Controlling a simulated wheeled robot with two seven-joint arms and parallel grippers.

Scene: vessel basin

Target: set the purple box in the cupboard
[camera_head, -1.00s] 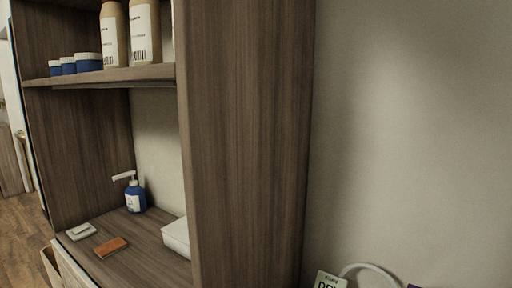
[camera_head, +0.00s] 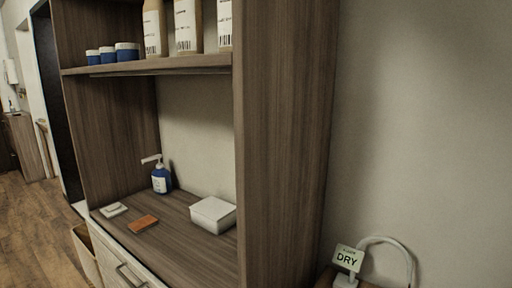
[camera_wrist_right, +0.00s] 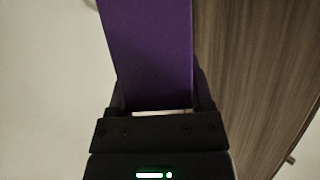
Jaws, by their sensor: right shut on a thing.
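The purple box (camera_wrist_right: 148,50) shows in the right wrist view, where my right gripper (camera_wrist_right: 160,108) is shut on it. Its far end runs out of the top of that view. The cupboard (camera_head: 285,140) is a wooden open-fronted unit in the head view, with an upper shelf (camera_head: 150,66) and a lower surface (camera_head: 190,242). In the right wrist view, a wood-grained surface (camera_wrist_right: 265,70) lies to the right of the box. The head view shows neither gripper nor the purple box.

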